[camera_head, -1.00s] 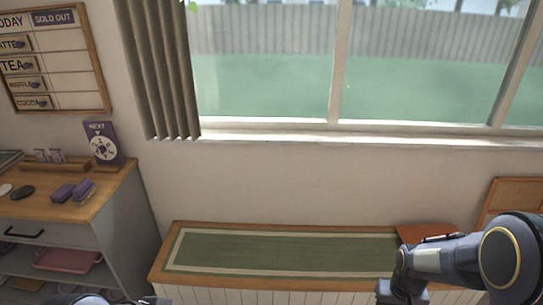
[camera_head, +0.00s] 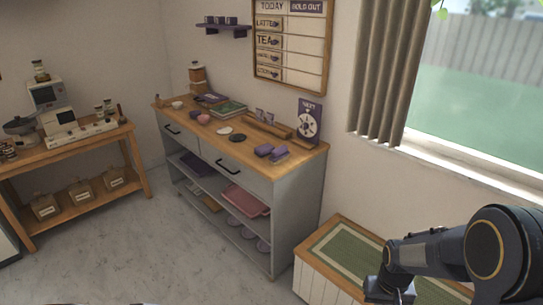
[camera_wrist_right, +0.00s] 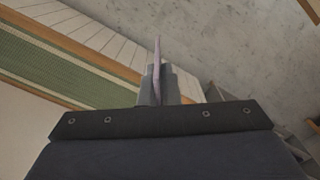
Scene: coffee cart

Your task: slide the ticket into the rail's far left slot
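The wooden rail (camera_head: 268,128) lies on top of the grey cabinet, with small pale tickets (camera_head: 265,117) standing in it near its middle. Its separate slots are too small to make out. My right gripper (camera_head: 388,292) points down over the bench at the lower right, well away from the rail. In the right wrist view, its fingers (camera_wrist_right: 157,88) are closed on a thin pale lilac piece seen edge-on, which looks like a ticket (camera_wrist_right: 157,52). The ticket is not discernible in the head view. My left gripper is out of view.
The grey cabinet (camera_head: 297,215) also carries purple blocks (camera_head: 271,152), a dark disc (camera_head: 238,138) and a NEXT sign (camera_head: 309,121) behind the rail's right end. The bench (camera_head: 325,279) stands right of it. Open floor (camera_head: 150,250) lies in front of the cabinet.

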